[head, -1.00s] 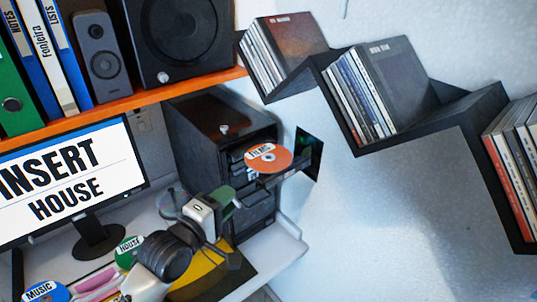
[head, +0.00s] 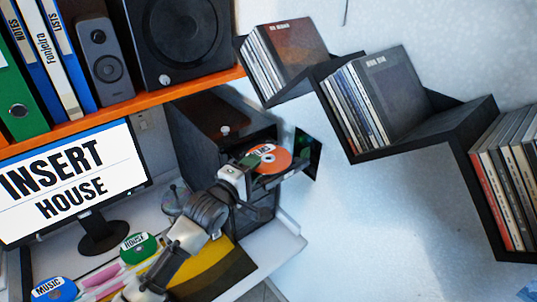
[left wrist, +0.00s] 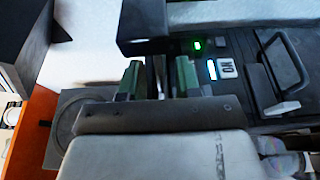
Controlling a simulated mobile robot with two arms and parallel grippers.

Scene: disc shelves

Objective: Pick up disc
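An orange disc (head: 268,159) with a partly covered label lies in the extended tray (head: 290,174) of the black computer tower (head: 222,122). My left gripper (head: 250,165) is at the disc's near left edge and covers part of it. In the left wrist view, the green-tipped fingers (left wrist: 158,80) stand apart with a dark gap between them. The disc cannot be made out in that view, and no grip on it shows. A green HOUSE disc (head: 139,248) and a blue MUSIC disc (head: 53,290) lie on the desk. My right gripper is not in view.
A monitor (head: 70,178) reading INSERT HOUSE stands left of the tower. An orange shelf (head: 150,96) with binders and a speaker (head: 182,40) is above. A black zigzag shelf (head: 420,140) with cases runs along the right wall.

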